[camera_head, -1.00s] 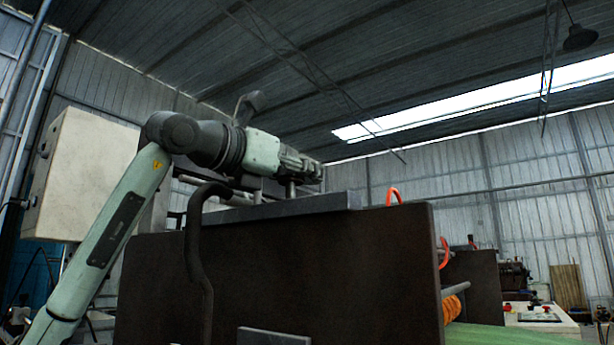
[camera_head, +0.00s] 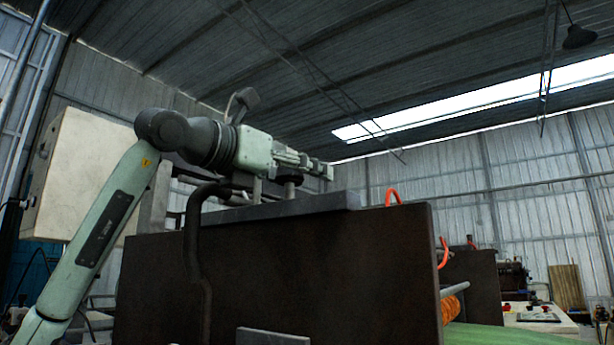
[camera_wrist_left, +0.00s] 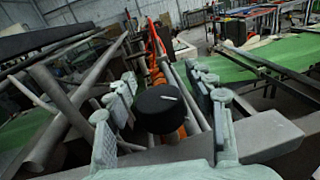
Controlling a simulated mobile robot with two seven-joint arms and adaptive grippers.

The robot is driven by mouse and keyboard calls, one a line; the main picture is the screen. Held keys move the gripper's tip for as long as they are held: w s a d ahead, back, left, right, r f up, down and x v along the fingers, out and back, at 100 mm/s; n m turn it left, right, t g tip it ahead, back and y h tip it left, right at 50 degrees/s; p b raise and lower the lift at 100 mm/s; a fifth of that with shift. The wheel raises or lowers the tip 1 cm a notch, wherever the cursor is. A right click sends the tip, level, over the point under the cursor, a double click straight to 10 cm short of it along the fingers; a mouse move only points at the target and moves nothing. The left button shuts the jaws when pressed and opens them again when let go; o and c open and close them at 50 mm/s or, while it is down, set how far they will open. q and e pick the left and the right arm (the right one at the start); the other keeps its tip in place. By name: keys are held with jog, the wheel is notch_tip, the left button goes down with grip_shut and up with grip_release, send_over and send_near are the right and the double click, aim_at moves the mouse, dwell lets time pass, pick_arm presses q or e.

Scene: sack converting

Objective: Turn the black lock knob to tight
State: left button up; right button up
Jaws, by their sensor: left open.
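The black lock knob (camera_wrist_left: 160,107) is round, with a short white mark on its top. In the left wrist view it shows between the two spread fingers of my left gripper (camera_wrist_left: 161,80), with a gap on either side. In the head view the knob (camera_head: 290,180) stands on a short post above the grey top plate of the machine. My left gripper (camera_head: 318,169) reaches over it from the left, fingers pointing right, and the knob shows just under the fingers. It is open and holds nothing. My right gripper is not in view.
The grey plate (camera_head: 272,209) tops a large dark machine panel (camera_head: 310,275). A bent dark pipe (camera_head: 196,250) rises in front of it at the left. Orange hoses (camera_head: 392,196) stick up at the right. A pale cabinet (camera_head: 85,175) stands behind my arm. Space above the gripper is clear.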

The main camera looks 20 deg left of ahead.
aim_at(280, 168)
pick_arm(q)
jog(key=v, duration=1.1)
jog(key=shift+w+f, duration=0.1)
